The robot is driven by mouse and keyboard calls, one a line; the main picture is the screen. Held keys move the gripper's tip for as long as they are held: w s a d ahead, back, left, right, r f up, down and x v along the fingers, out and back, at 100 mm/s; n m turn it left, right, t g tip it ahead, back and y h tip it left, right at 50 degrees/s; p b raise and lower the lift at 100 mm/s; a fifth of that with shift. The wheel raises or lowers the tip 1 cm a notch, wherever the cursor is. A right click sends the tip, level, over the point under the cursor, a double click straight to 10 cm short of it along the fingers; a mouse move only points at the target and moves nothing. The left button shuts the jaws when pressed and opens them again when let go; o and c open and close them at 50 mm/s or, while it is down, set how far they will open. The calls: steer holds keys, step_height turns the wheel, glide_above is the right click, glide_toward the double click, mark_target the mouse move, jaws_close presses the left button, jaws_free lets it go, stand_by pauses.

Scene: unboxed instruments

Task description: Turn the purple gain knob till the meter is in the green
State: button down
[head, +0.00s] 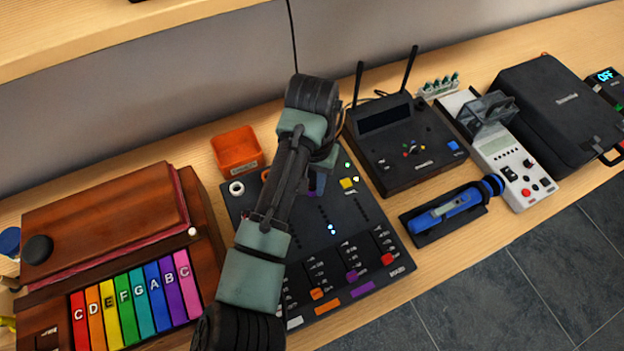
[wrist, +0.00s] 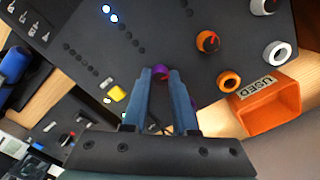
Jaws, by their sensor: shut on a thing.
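My gripper (wrist: 160,80) is shut on the purple knob (wrist: 161,70), which shows between the fingertips in the wrist view. In the head view, my gripper (head: 318,184) reaches down onto the dark mixer panel (head: 370,219), and only a bit of purple shows beside it. More purple shows behind the right finger in the wrist view; I cannot tell what it belongs to. Two blue-white lights (head: 331,228) glow on the panel and also show in the wrist view (wrist: 108,13). Rows of dark dots lie near them. I cannot see a lit green segment there.
An orange bin (head: 237,150) stands behind the panel. A black box with antennas (head: 408,143) is to the right, a coloured-key instrument (head: 137,300) to the left.

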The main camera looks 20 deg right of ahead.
mark_target(312, 188)
steer(key=c, duration=0.7)
jaws_free()
steer(key=shift+r, duration=0.1)
step_height(312, 188, up, 13)
steer(key=p, duration=0.2)
steer(key=shift+p, duration=0.4)
